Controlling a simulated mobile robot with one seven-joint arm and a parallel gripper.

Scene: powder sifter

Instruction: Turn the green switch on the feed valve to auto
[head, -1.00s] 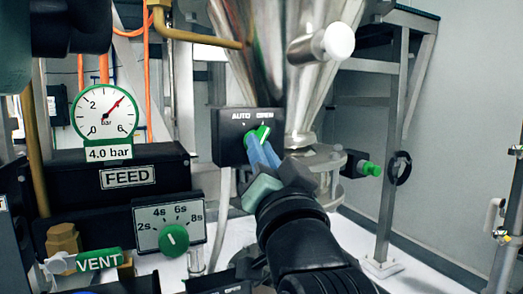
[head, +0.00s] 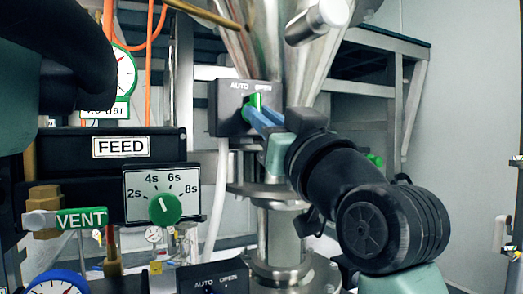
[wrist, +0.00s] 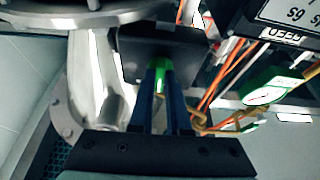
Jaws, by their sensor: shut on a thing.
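The feed valve's black switch box (head: 228,110), labelled AUTO on the left and OPEN on the right, stands in front of the steel hopper cone. Its green switch (head: 256,101) is partly covered by my blue fingers. My gripper (head: 262,116) reaches it from the lower right and is shut on it. The handle looks close to upright, but its exact setting is hard to tell. In the wrist view, the green switch (wrist: 159,74) sits between my two blue fingertips (wrist: 160,88), with the dark box behind it.
Left stand the black FEED box (head: 75,147), a timer dial (head: 163,208) and the green VENT handle (head: 81,219). A second AUTO/OPEN box (head: 212,278) sits low in front. A steel column stands below the cone. A metal frame stands behind at right.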

